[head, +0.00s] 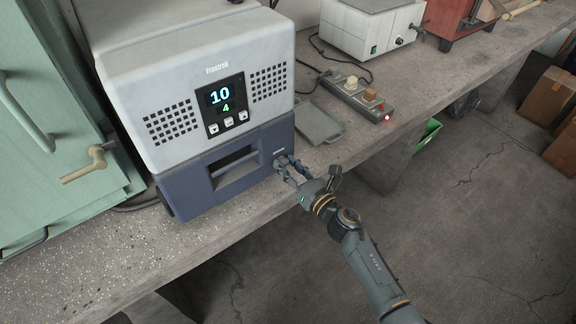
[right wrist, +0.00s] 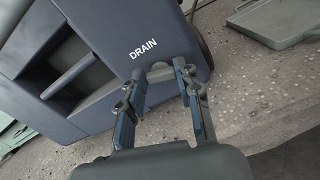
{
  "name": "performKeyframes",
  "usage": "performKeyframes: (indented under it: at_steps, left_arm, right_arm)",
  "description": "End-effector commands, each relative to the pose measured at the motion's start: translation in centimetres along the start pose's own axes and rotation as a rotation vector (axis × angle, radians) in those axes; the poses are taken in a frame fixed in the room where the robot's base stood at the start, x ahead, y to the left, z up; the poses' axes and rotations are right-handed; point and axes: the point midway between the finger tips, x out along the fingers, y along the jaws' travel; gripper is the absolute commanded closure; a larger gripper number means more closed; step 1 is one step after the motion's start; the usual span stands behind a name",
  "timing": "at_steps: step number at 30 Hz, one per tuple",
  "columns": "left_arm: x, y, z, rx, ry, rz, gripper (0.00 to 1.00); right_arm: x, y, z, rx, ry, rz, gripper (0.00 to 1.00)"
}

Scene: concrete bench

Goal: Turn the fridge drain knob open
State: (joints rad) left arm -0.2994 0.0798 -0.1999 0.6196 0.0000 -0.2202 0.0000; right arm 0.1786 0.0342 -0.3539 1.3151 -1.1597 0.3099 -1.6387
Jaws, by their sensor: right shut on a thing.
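The fridge (head: 185,75) is a pale grey box with a dark blue lower section and a lit display reading 10 and 4. It stands on the concrete bench. In the right wrist view, the word DRAIN is printed on the blue front (right wrist: 110,75), just above my gripper. My right gripper (head: 284,166) is at the lower right of this front. In the right wrist view, its fingers (right wrist: 163,76) are closed around the small grey drain knob (right wrist: 159,71). The fingers partly hide the knob, so its angle is unclear. My left gripper is out of view.
A shallow grey tray (head: 318,122) lies right of the fridge, beside a power strip (head: 357,97) with a red light. A green cabinet (head: 45,120) with a brass handle stands at the left.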

Motion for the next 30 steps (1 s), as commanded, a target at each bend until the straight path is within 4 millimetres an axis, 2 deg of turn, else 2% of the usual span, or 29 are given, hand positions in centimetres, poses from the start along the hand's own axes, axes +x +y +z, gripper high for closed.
performKeyframes:
  at_steps: [30]
  left_arm:
    - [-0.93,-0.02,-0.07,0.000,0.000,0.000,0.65]
  right_arm:
    - [-0.03,-0.40,-0.25,0.961,0.003,-0.002,0.98]
